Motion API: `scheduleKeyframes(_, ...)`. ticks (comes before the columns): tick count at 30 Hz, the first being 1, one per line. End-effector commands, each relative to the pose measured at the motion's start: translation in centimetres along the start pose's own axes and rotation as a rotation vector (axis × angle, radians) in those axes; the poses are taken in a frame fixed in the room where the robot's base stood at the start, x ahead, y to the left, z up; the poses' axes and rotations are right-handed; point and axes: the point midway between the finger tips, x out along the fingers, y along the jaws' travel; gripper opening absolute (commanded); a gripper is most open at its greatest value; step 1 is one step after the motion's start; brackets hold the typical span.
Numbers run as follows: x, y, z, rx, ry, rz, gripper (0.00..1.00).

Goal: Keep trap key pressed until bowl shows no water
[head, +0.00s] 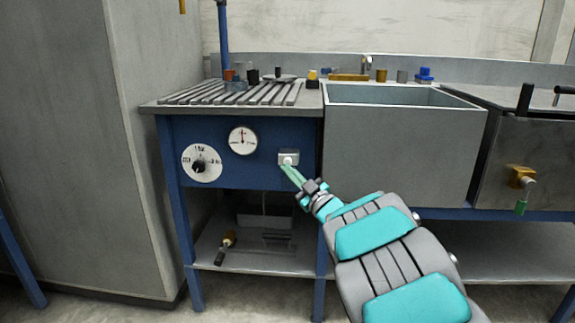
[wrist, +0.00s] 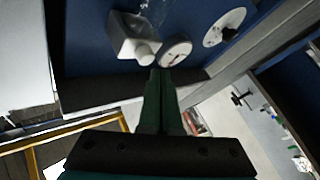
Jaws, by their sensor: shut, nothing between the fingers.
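A pale block with a round white key (head: 288,160) sits on the blue front panel, right of the dials. In the wrist view the white key (wrist: 147,53) sticks out from its block. My gripper (head: 287,168) is shut with its green fingers pointing up at the key. In the wrist view the fingertips (wrist: 160,72) overlap or lie close to the key's end. I cannot tell whether they touch it or whether it is pressed in. A clear, glinting thing (wrist: 155,10) shows beyond the block in the wrist view. I cannot make out a bowl or a water level for sure.
The panel carries a round gauge (head: 242,140) and a dial with a black knob (head: 201,163). A slatted bench top (head: 230,93) lies above, with a grey sink (head: 400,145) to the right. A brass valve (head: 519,176) is at far right. A shelf (head: 260,255) lies below.

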Motion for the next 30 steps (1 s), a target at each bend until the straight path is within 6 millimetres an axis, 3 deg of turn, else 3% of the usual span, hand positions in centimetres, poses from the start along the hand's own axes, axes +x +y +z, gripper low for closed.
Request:
scheduleKeyframes(11, -0.3, -0.2, -0.2, 0.000, 0.000, -0.001, 0.00)
scheduleKeyframes(30, -3.5, -2.6, -2.6, 0.000, 0.001, 0.000, 0.00)
